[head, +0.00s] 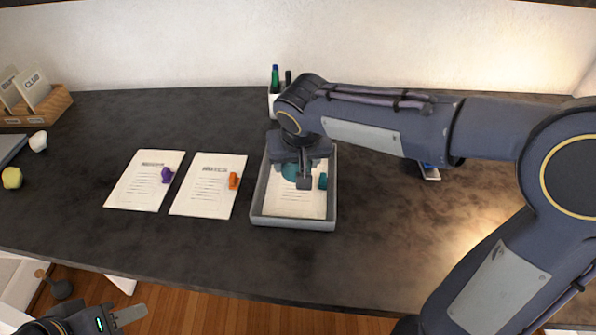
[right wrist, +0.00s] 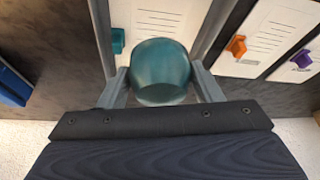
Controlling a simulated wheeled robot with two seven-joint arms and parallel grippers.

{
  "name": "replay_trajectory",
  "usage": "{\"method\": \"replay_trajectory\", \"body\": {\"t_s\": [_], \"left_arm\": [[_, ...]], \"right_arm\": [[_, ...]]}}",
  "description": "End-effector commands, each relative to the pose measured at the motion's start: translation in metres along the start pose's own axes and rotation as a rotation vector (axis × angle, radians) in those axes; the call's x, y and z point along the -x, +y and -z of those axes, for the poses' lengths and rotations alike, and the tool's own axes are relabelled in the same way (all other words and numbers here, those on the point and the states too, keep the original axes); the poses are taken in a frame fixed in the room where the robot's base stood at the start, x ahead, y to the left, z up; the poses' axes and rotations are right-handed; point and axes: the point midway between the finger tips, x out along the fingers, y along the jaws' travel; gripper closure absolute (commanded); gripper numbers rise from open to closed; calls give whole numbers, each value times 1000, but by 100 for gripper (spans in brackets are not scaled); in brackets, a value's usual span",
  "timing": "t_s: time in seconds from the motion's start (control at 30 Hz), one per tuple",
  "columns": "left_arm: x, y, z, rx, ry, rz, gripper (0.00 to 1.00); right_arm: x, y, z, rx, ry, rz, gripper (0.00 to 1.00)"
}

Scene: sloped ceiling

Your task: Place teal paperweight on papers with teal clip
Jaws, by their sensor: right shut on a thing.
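The teal paperweight (right wrist: 160,68) is held between the fingers of my right gripper (right wrist: 162,88), which is shut on it. In the head view the paperweight (head: 290,172) is partly hidden by my right gripper (head: 303,180). It is over the grey tray (head: 292,222) that holds papers (head: 290,205) with a teal clip (head: 323,181). The teal clip (right wrist: 118,41) also shows in the right wrist view, beside the paperweight. I cannot tell whether the paperweight touches the papers. My left gripper (head: 125,315) is low at the bottom left, off the desk; its jaw state is unclear.
Papers with a purple clip (head: 167,175) and papers with an orange clip (head: 233,181) lie left of the tray. A yellow object (head: 12,178) and a white object (head: 38,141) sit at far left. A pen cup (head: 273,103) stands behind the tray.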

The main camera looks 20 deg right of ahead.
Motion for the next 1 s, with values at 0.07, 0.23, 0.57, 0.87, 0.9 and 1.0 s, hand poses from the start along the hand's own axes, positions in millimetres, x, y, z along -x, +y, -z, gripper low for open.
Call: {"method": "replay_trajectory", "body": {"t_s": [0.07,0.23,0.57,0.87,0.9,1.0], "left_arm": [[-1,0,0,0,0,0,61],[-2,-1,-1,0,0,0,61],[-4,-2,-2,0,0,0,61],[-6,-2,-3,0,0,0,61],[-6,-2,-3,0,0,0,61],[-6,-3,-3,0,0,0,61]], "right_arm": [[-21,4,8,-1,-3,-3,76],[-53,8,18,-1,-1,-1,76],[-87,12,23,2,-1,-1,76],[-106,11,15,1,2,1,76],[-105,11,15,1,2,1,76],[-105,11,15,1,2,2,76]]}}
